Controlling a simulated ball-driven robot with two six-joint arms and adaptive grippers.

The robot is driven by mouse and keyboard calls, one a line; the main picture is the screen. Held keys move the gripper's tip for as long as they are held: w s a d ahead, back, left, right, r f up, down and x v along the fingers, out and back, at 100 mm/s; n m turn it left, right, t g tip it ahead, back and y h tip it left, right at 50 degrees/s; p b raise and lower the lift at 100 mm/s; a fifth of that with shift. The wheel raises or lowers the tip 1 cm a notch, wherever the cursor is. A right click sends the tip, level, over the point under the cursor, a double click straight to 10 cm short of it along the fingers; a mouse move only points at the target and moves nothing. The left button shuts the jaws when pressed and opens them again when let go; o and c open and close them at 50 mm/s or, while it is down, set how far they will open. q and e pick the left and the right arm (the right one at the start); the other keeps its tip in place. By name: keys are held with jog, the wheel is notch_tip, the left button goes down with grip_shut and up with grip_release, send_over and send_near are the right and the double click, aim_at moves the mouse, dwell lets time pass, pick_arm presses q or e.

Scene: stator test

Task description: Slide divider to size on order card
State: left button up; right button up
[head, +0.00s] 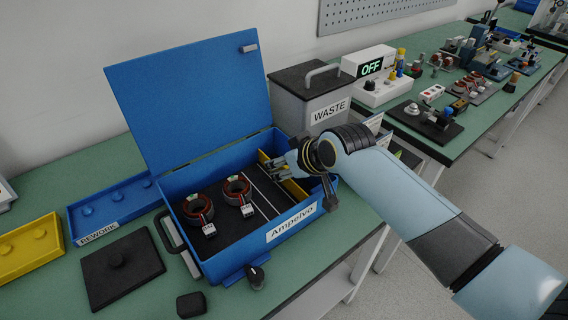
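An open blue case (215,262) marked "Ampelvo" stands on the green bench, its lid raised at the back. Two copper-wound stators, a left one (197,207) and a right one (237,188), lie on its dark floor, each with a white tag. White lines (262,191) cross the floor to their right. A yellow divider (296,189) stands in the right part of the case, beyond the lines. My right gripper (280,167) is at the middle of the divider and partly covers it; its finger gap is too small to judge. My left gripper is out of view. No order card is readable.
A grey waste bin (302,104) stands behind the case, beside a white box reading "OFF" (369,62).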

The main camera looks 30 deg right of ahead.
aim_at(264, 197)
grip_shut()
dwell(0.3)
jog(key=shift+s+a+r+p, duration=0.1)
jog(key=shift+a+p, duration=0.2)
jog(key=shift+a, duration=0.1)
jog(key=a, duration=0.1)
jog(key=a+p, duration=0.1)
jog(key=a, duration=0.1)
jog(key=a+p, duration=0.1)
jog(key=shift+s+a, duration=0.2)
jog(key=shift+s, duration=0.1)
jog(key=shift+a, duration=0.25)
